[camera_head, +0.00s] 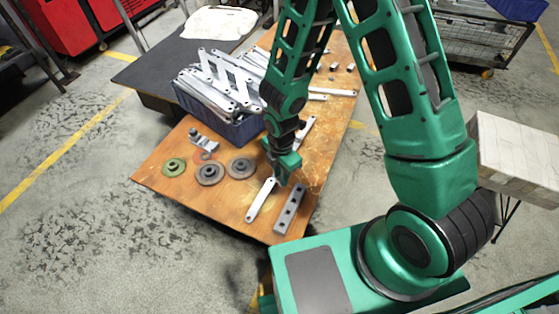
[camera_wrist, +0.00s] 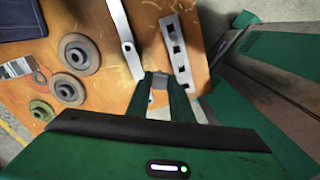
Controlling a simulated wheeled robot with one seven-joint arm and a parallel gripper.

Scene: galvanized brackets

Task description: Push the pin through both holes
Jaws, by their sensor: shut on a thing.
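Two pale flat metal bars lie on the wooden table. The lower bar (camera_head: 262,201) lies left of and below my gripper, and the upper bar (camera_head: 306,131) lies beyond it. In the wrist view the upper bar (camera_wrist: 117,18) and lower bar (camera_wrist: 135,63) meet end to end or overlap; I cannot tell if their holes line up. My gripper (camera_head: 284,182) is low over the table between the lower bar and a grey block with square holes (camera_head: 291,208). In the wrist view my gripper (camera_wrist: 160,92) is shut on a small grey piece (camera_wrist: 160,81), apparently the pin, mostly hidden.
A blue bin (camera_head: 238,132) heaped with metal brackets stands behind. Grey discs (camera_head: 209,174) and a green disc (camera_head: 174,167) lie at left, beside a small grey metal part (camera_head: 203,141). The wooden table's (camera_head: 226,208) front left corner is clear.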

